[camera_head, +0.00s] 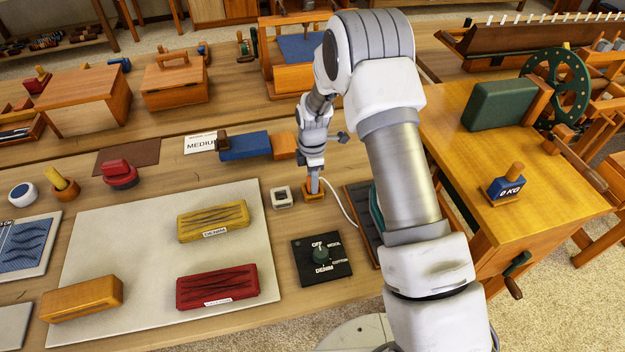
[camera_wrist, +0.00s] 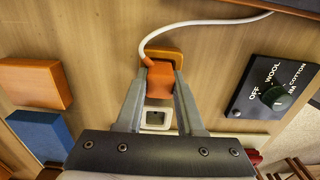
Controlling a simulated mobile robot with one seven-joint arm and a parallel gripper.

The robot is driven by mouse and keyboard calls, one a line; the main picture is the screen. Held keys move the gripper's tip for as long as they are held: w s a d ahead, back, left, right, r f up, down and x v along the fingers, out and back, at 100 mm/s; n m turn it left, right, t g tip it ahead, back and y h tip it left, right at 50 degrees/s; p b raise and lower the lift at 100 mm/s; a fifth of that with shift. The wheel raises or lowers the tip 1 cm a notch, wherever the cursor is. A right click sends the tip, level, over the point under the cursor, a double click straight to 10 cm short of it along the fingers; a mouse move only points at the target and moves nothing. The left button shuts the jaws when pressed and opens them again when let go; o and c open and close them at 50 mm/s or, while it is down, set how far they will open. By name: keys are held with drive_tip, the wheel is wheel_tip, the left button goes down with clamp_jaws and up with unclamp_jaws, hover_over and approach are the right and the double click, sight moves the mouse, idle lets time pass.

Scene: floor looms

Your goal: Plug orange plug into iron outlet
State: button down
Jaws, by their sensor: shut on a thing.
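My gripper (camera_wrist: 160,82) is shut on the orange plug (camera_wrist: 160,78), with one finger on each side of it. A white cord (camera_wrist: 190,27) runs from the plug. An orange block (camera_wrist: 170,53) shows just behind the plug; I cannot tell whether the plug touches it. The white outlet (camera_wrist: 156,119) with a dark square socket is empty and lies beside the plug, between my fingers in the wrist view. In the head view my gripper (camera_head: 313,180) is low over the orange block (camera_head: 315,194), right of the outlet (camera_head: 281,197).
A black dial panel (camera_head: 321,258) lies in front of the outlet. A pale mat (camera_head: 120,230) with yellow and red cloth-like blocks is to the left. A blue block (camera_head: 244,146) and an orange block (camera_head: 284,147) lie behind. The cord (camera_head: 343,208) runs right toward a dark tray.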

drive_tip(key=shift+r, duration=0.1)
drive_tip(key=shift+r+p, duration=1.35)
drive_tip(key=shift+r, duration=1.15)
drive_tip(key=shift+r, duration=0.1)
